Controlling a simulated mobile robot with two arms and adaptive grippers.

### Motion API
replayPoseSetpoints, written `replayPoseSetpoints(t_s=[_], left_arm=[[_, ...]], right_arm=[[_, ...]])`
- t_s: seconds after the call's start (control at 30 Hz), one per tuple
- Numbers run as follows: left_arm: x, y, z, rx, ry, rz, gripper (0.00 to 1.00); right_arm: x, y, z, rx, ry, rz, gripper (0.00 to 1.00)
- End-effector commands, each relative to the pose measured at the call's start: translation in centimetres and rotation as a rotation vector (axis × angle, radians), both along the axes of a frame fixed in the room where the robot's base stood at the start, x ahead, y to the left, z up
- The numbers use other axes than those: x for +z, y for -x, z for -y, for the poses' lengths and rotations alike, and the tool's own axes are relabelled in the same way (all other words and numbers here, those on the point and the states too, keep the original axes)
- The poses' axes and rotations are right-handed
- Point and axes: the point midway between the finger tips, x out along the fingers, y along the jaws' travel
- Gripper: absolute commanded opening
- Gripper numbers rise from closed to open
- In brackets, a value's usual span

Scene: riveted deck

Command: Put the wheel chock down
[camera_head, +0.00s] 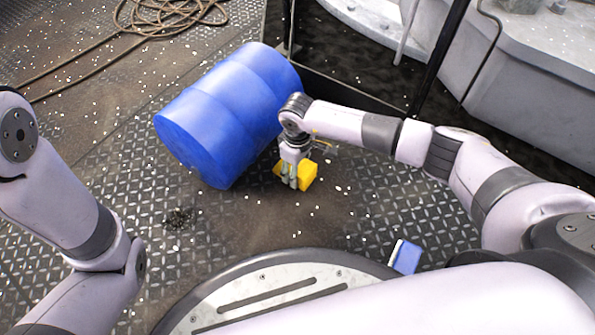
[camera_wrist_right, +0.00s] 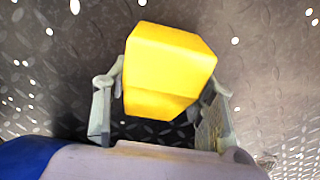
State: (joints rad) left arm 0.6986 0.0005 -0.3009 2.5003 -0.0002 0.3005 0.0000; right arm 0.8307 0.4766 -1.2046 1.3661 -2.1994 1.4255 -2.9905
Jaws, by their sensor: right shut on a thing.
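The yellow wheel chock (camera_head: 309,175) is in my right gripper (camera_head: 290,182), just beside the blue barrel. In the right wrist view the chock (camera_wrist_right: 168,68) fills the middle, with the right gripper's fingers (camera_wrist_right: 160,112) on its two sides. My right gripper is shut on it. The chock is close to the deck, but I cannot tell whether it touches it. My left arm is at the left of the head view, and its gripper is out of the picture.
A blue barrel (camera_head: 228,112) lies on its side on the riveted deck (camera_head: 330,228), left of the right gripper. A blue and white block (camera_head: 406,257) lies near my base. A coiled rope (camera_head: 165,14) is at the top left. A grey hull-like structure (camera_head: 530,75) stands at the upper right.

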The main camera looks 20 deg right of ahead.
Motion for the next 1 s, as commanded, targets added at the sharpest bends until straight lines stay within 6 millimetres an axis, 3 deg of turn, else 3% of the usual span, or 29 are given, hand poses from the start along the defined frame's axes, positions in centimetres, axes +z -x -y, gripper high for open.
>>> replayPoseSetpoints(t_s=[0.27,0.3,0.57,0.87,1.0], left_arm=[[-0.2,0.0,0.0,0.000,0.000,0.001,0.40],[-0.1,0.0,0.0,0.000,0.000,0.001,0.40],[-0.1,0.0,0.0,0.001,0.001,0.001,0.40],[0.0,0.0,0.0,0.001,0.001,0.001,0.40],[0.9,0.0,0.0,0.001,0.001,0.001,0.40]], right_arm=[[-0.2,0.0,0.0,0.000,0.000,0.001,0.16],[-0.2,0.0,0.0,0.000,0.000,0.000,0.53],[-0.1,0.0,0.0,0.000,0.000,0.000,0.70],[-0.1,0.0,0.0,0.000,0.000,0.000,0.71],[1.0,-0.1,0.0,0.000,0.000,0.001,0.71]])
